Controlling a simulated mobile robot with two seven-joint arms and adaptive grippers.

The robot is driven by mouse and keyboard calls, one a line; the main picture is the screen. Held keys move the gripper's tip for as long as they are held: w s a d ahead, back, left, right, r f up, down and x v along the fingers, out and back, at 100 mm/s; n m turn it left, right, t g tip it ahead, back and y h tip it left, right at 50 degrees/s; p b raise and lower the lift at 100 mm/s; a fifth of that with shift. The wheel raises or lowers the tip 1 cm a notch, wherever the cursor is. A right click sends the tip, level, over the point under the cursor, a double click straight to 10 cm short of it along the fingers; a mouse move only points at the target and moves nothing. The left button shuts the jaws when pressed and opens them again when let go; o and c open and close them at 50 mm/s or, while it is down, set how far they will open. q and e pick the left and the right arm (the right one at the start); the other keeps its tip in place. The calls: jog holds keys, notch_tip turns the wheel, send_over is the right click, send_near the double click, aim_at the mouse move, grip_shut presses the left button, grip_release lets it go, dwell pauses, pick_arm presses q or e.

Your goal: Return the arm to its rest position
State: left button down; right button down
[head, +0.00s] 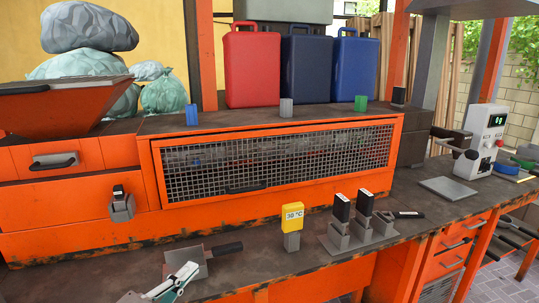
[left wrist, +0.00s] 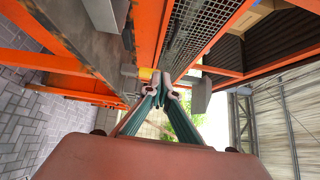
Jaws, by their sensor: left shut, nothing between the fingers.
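My left gripper (head: 178,282) shows at the bottom left of the head view, over the front edge of the workbench. It is shut with nothing between its fingers. It also shows in the left wrist view (left wrist: 163,84), with the fingertips together. My right gripper is not in either view.
A yellow 30 °C display (head: 293,217) on a grey block and a grey stand (head: 358,238) with black-topped blocks stand on the workbench (head: 110,276). Behind is an orange cabinet with a mesh door (head: 270,163). Red and blue canisters (head: 252,69) stand above.

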pick_arm(q)
jog(key=s+f+n+g+y, duration=0.3)
jog(key=f+n, duration=0.6)
jog(key=f, duration=0.7)
jog(key=s+a+f+n+g+y, duration=0.2)
jog(key=s+f+n, duration=0.8)
jog(key=s+f, duration=0.6)
notch_tip(320, 180, down, 4)
jog(key=shift+s+a+r+g, duration=0.2)
jog(key=shift+s+g, duration=0.1)
jog(key=shift+g, duration=0.1)
